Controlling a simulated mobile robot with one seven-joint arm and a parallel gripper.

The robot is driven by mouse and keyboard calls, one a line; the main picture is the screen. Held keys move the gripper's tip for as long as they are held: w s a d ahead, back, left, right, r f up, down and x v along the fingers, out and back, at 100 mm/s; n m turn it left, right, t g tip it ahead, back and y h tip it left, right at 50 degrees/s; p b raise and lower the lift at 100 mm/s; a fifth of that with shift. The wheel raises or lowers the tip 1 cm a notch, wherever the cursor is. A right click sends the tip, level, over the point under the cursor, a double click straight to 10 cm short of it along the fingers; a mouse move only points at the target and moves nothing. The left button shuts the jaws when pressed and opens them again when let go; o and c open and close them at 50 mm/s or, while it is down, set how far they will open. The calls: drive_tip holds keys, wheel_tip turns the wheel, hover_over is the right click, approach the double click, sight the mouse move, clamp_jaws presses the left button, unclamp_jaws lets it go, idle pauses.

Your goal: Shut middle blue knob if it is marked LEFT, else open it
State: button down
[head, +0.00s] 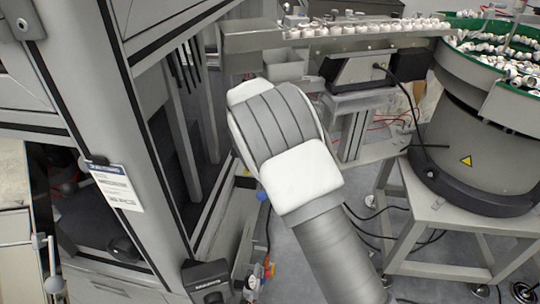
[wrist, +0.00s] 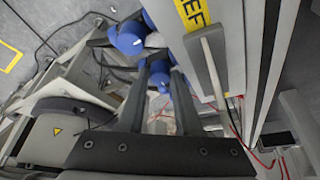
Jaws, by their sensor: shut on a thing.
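My gripper (wrist: 159,72) shows in the wrist view, its two dark fingers closed around a blue knob (wrist: 160,79), apparently the middle one. Another blue knob (wrist: 127,38) is beyond it to the upper left. A yellow label (wrist: 193,12) with black letters sits on the grey panel at the top; only part of it, "EF", can be read. I cannot tell which knob the label belongs to. In the head view my arm hides the gripper and most of the knob area; a small blue part (head: 262,195) shows beside the arm.
A tall grey machine frame (head: 150,150) with a hanging paper sheet (head: 117,187) stands at left. A bowl feeder (head: 475,150) on a stand is at right, with a rail of caps (head: 360,28) at the top. Black cables (head: 385,235) lie on the floor.

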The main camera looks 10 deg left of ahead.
idle(0.3)
drive_tip(key=c, duration=0.6)
unclamp_jaws()
drive_tip(key=shift+r, duration=0.1)
